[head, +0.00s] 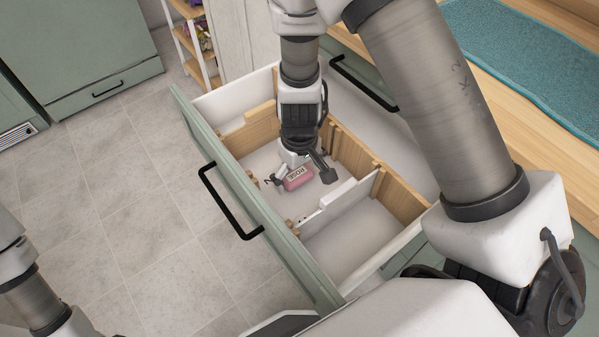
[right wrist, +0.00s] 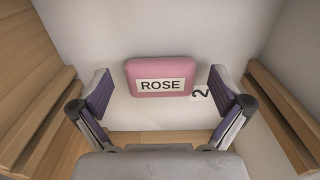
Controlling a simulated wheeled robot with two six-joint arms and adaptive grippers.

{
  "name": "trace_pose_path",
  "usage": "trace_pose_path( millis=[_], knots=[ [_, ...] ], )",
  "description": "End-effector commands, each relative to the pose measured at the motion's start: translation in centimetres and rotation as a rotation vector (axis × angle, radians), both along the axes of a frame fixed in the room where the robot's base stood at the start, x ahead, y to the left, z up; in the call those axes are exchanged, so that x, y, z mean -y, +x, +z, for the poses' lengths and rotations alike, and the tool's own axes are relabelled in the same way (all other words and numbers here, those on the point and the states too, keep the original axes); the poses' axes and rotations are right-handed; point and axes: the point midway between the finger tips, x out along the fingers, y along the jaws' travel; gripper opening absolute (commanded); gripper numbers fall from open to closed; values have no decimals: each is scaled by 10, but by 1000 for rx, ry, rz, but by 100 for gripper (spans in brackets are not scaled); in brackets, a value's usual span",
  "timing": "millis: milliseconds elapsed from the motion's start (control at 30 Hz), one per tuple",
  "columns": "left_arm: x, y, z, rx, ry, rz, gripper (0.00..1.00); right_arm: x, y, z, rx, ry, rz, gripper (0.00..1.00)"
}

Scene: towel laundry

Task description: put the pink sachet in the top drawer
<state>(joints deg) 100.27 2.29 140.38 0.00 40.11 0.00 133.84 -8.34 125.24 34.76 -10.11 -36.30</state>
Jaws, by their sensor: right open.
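The pink sachet (head: 299,182), labelled ROSE, lies flat on the white floor of a compartment of the open drawer (head: 232,190). It also shows in the right wrist view (right wrist: 160,67). My right gripper (head: 303,178) reaches down into that compartment over the sachet. In the right wrist view the gripper (right wrist: 160,97) is open, with one finger on each side of the sachet and a gap to both. It holds nothing. Part of my left arm shows at the lower left of the head view; its gripper is out of frame.
Wooden dividers (head: 352,150) and a white divider (head: 340,203) bound the compartment closely. An empty compartment (head: 348,240) lies nearer. A teal mat (head: 520,60) lies on the wooden counter at the right. The tiled floor (head: 120,200) at the left is clear.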

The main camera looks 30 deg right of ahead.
Motion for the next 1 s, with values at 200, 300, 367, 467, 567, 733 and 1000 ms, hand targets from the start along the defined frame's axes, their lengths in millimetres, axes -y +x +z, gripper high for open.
trace_pose_path(
  millis=[200,300,367,467,567,733,1000],
  knots=[
    [0,0,20,0,0,0,37,0,1,34,3,0,1,100],
    [0,0,31,0,0,0,37,0,1,61,4,0,1,100],
    [0,0,35,0,0,0,37,0,1,77,5,1,1,100],
    [0,0,41,0,0,0,37,0,1,100,5,0,1,100],
    [0,0,43,0,0,0,37,0,1,115,3,0,0,100],
    [0,0,44,0,0,0,37,0,0,124,0,0,1,100],
    [0,0,44,0,0,0,37,0,0,123,0,0,0,100]
  ],
)
